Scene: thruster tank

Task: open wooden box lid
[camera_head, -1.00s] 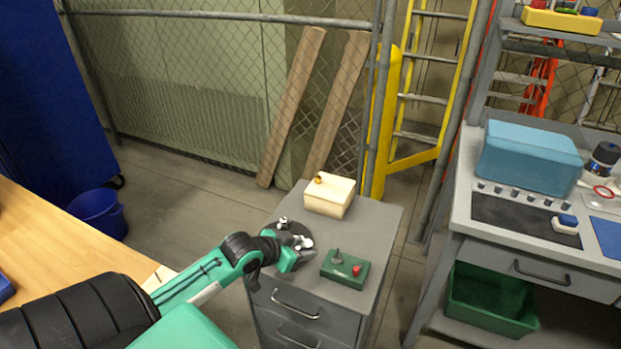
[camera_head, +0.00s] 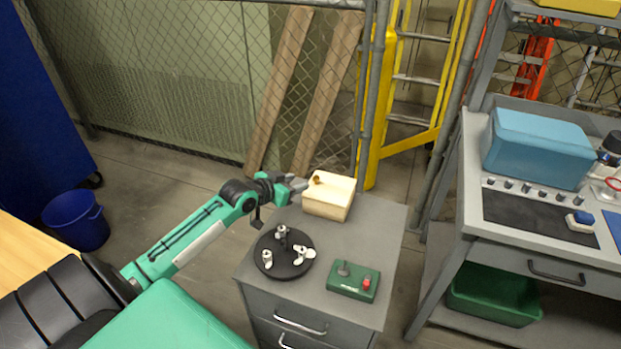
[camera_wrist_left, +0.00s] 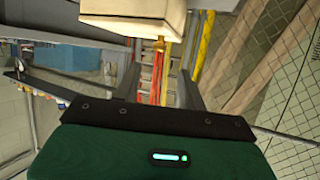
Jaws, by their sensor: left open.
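The wooden box (camera_head: 329,198) is pale, with a small brass-coloured knob (camera_head: 317,180) at the left of its top, and sits at the back of the grey drawer cabinet. Its lid looks closed. My left gripper (camera_head: 301,185) is at the left of the box at about lid height, its fingertips close to the knob. In the left wrist view the box (camera_wrist_left: 135,20) is at the top edge, with the knob (camera_wrist_left: 159,45) between the open fingers. I cannot tell whether a finger touches it. My right gripper is not in view.
A black round plate with white fittings (camera_head: 284,254) and a green control box with a red button (camera_head: 353,281) stand in front of the box on the cabinet (camera_head: 384,230). A chain-link fence (camera_head: 170,80) is behind. A workbench (camera_head: 515,235) stands to the right.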

